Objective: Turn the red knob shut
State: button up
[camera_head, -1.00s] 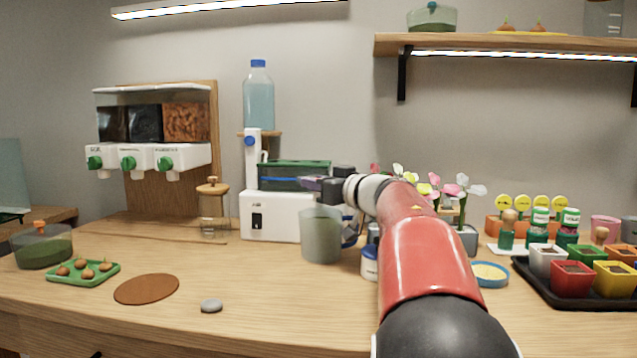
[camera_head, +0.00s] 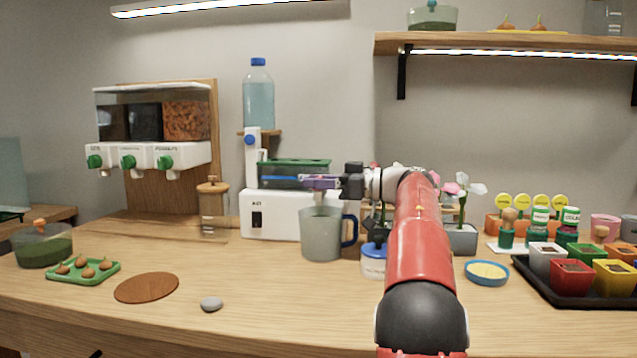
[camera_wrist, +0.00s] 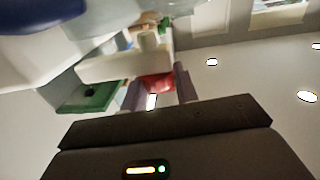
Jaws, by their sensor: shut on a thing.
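In the wrist view the red knob (camera_wrist: 158,82) sits between the two fingers of my gripper (camera_wrist: 160,90), against a white part (camera_wrist: 125,67). My gripper is shut on it. In the head view my gripper (camera_head: 318,182) is level with the lower part of the green-lidded tank, above a grey jug (camera_head: 321,236) with a blue handle. The knob cannot be made out in the head view; my gripper is in front of that spot. How far the knob is turned cannot be told.
A white machine (camera_head: 290,218) stands behind the jug, near the green-lidded tank (camera_head: 290,172) and a water bottle (camera_head: 258,95). A blue-lidded jar (camera_head: 374,262) is close to my arm. Flowers and a black tray (camera_head: 530,282) of pots stand right.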

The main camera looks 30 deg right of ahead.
jog(key=shift+f, duration=0.1)
jog(key=o, duration=0.9)
jog(key=shift+o, duration=0.2)
jog(key=v, duration=0.8)
